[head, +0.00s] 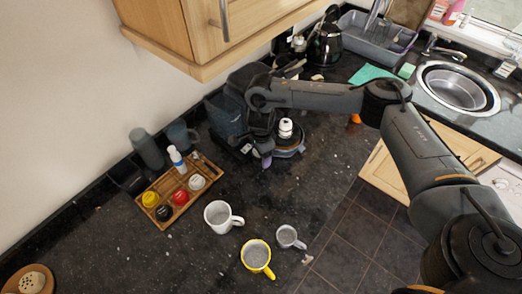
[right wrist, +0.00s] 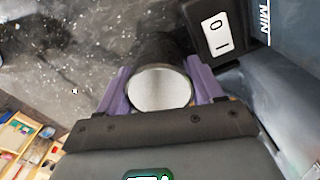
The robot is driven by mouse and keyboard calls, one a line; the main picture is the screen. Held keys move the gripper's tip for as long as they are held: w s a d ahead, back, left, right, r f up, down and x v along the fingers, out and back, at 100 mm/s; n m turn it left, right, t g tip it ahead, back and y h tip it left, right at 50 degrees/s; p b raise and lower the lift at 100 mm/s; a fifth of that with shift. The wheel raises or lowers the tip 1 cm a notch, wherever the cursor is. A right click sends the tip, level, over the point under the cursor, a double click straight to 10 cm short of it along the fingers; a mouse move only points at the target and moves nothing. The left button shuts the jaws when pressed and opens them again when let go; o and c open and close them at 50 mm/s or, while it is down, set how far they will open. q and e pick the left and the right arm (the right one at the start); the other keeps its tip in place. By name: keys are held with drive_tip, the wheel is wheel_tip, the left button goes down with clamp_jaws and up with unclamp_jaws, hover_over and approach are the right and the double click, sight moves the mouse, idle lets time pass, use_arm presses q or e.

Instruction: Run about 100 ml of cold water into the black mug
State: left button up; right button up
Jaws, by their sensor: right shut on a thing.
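My right arm reaches over the counter from the right in the head view. My right gripper (head: 265,161) points down beside a dark appliance with a blue-grey tank (head: 226,115). In the right wrist view the purple fingers of the right gripper (right wrist: 160,90) are shut on a dark cylindrical thing with a round silver end face (right wrist: 159,89). I cannot tell what part or object it is. A switch (right wrist: 216,32) and a "MIN" mark on the appliance are close to its right. I cannot clearly make out the black mug. The left gripper is out of view.
A white mug (head: 219,216), a yellow mug (head: 257,257) and a small grey mug (head: 287,237) stand on the dark counter. A wooden tray (head: 207,165) holds several jars. The sink (head: 457,87) and tap (head: 438,47) are far right. A wall cupboard (head: 160,30) overhangs at the top.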

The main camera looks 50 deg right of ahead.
drive_tip(key=shift+f, duration=0.15)
drive_tip(key=shift+f, duration=0.15)
drive_tip(key=o, duration=1.2)
drive_tip(key=shift+r, duration=2.3)
